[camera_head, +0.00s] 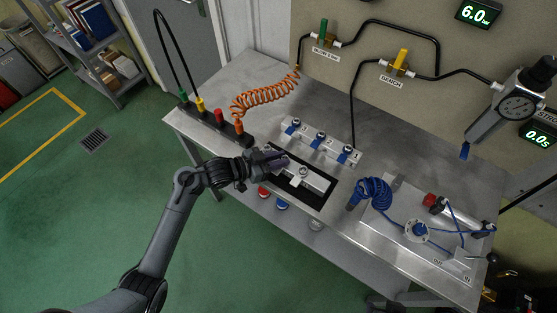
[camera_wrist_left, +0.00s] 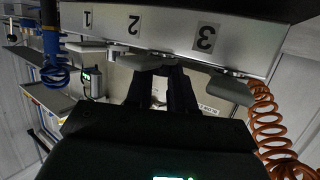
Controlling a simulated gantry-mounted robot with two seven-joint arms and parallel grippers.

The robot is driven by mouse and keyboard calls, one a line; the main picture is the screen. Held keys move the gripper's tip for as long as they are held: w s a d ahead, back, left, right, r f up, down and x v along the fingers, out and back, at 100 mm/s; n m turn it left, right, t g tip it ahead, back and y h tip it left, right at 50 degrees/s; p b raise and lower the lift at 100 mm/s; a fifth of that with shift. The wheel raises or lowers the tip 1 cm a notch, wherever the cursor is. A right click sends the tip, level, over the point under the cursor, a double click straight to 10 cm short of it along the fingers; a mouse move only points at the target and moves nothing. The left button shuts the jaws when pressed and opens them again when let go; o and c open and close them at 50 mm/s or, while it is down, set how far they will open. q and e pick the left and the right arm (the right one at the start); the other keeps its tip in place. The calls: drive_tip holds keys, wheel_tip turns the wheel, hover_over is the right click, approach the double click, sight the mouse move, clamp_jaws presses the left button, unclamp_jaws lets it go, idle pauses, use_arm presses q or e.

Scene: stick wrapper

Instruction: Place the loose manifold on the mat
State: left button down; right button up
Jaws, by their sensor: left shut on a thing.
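The loose manifold (camera_head: 316,182) is a pale metal block with a round fitting on top. It lies over the black mat (camera_head: 303,196) near the table's front edge; I cannot tell whether it rests on the mat or is held just above. In the left wrist view the manifold (camera_wrist_left: 170,28) carries labels 1, 2 and 3, upside down, and grey levers. My left gripper (camera_head: 279,160) is shut on the manifold, near its left part in the head view. Its fingers (camera_wrist_left: 165,80) reach the middle lever area. My right gripper is not in view.
A similar manifold with blue valves (camera_head: 320,141) stands just behind the mat. A black strip with coloured plugs (camera_head: 219,118) and an orange coiled hose (camera_head: 265,95) are at left. A blue coiled hose (camera_head: 374,192) and a plate with a cylinder (camera_head: 452,212) are at right.

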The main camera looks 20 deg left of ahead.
use_arm(q)
drive_tip(key=shift+w+f, duration=0.1)
drive_tip(key=shift+f, duration=0.1)
drive_tip(key=c, duration=1.4)
unclamp_jaws()
drive_tip(key=shift+f, duration=0.25)
drive_tip(key=o, duration=0.4)
